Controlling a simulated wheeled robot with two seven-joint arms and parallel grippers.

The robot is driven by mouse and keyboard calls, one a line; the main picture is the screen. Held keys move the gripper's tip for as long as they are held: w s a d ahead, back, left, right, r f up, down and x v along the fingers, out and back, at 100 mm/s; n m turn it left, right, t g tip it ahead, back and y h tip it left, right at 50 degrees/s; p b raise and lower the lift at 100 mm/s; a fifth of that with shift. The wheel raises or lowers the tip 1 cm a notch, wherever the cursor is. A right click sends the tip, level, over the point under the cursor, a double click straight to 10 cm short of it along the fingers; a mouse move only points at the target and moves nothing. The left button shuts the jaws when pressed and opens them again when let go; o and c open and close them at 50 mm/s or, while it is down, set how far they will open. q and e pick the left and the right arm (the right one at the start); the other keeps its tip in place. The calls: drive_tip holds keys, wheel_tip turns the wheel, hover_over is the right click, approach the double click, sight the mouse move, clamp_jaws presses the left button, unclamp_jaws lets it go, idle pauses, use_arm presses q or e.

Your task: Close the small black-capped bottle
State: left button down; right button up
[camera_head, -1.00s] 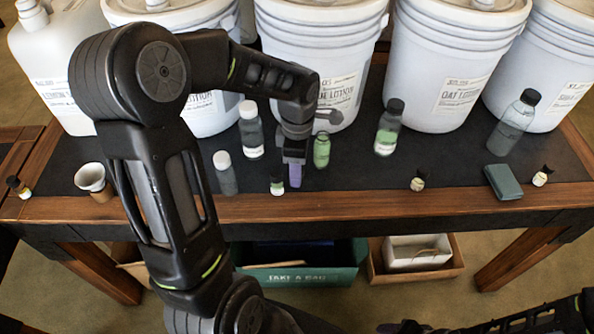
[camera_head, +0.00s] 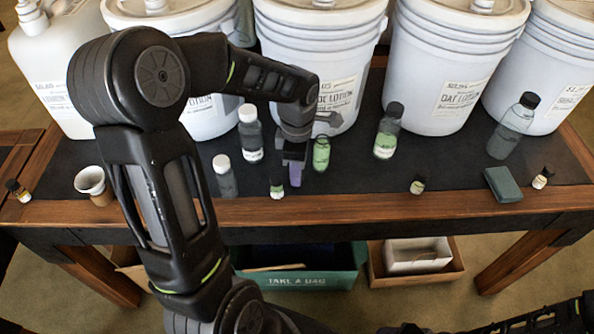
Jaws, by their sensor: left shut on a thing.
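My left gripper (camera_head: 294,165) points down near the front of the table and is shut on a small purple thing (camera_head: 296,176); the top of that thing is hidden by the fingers. A small bottle (camera_head: 277,189) with a pale label and a dark top stands just left of the fingers. Other small dark-capped bottles stand at the far left (camera_head: 18,190), right of centre (camera_head: 417,185) and at the far right (camera_head: 542,178). I cannot tell which is the task's bottle or whether its cap is fully on. My right gripper is not in view.
A green bottle (camera_head: 321,154) stands close right of the gripper. White-capped bottles (camera_head: 250,134) (camera_head: 223,176) stand to its left. Large white buckets (camera_head: 437,65) line the back. A cup (camera_head: 91,182) and a dark green block (camera_head: 503,184) are near the front edge.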

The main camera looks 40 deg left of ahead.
use_arm(q)
wheel_tip(320, 180, up, 10)
idle(0.4)
drive_tip(key=shift+f, duration=0.15)
idle(0.4)
